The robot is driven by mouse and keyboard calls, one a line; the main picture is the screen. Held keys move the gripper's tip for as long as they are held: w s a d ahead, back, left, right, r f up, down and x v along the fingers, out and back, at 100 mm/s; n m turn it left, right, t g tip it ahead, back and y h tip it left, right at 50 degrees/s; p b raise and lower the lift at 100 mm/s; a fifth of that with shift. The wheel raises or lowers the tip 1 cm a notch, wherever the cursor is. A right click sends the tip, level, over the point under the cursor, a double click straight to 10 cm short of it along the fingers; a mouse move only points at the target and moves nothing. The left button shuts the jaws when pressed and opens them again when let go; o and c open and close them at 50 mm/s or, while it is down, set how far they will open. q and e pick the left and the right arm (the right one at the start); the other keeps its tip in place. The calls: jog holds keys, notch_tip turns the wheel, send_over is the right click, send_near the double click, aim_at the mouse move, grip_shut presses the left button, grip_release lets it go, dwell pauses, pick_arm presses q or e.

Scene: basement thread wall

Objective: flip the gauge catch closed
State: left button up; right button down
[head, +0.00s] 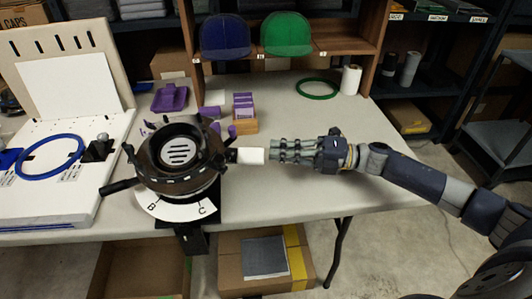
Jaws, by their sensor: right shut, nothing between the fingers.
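A round dark device (160,182) with a slotted pale centre stands near the table's front edge. A white dial plate (185,207) marked B and C shows under its front, and a black handle (118,187) sticks out to its left. A white block (250,156) stands out from the device's right side; I cannot tell whether this is the gauge catch. My right gripper (272,155) is shut, with its tips pointing left just beside the white block. I cannot tell whether they touch it. My left gripper is not in view.
A blue ring (50,174) lies on a white board at the left. Purple parts, including a tray (170,98), lie behind the device. A green ring (317,95) and a white roll (350,79) are at the back right. The table (310,193) in front of my right arm is clear.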

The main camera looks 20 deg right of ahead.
jog(key=d, duration=0.4)
jog(key=s+d, duration=0.1)
jog(key=shift+d+f, duration=0.2)
jog(key=shift+d, duration=0.2)
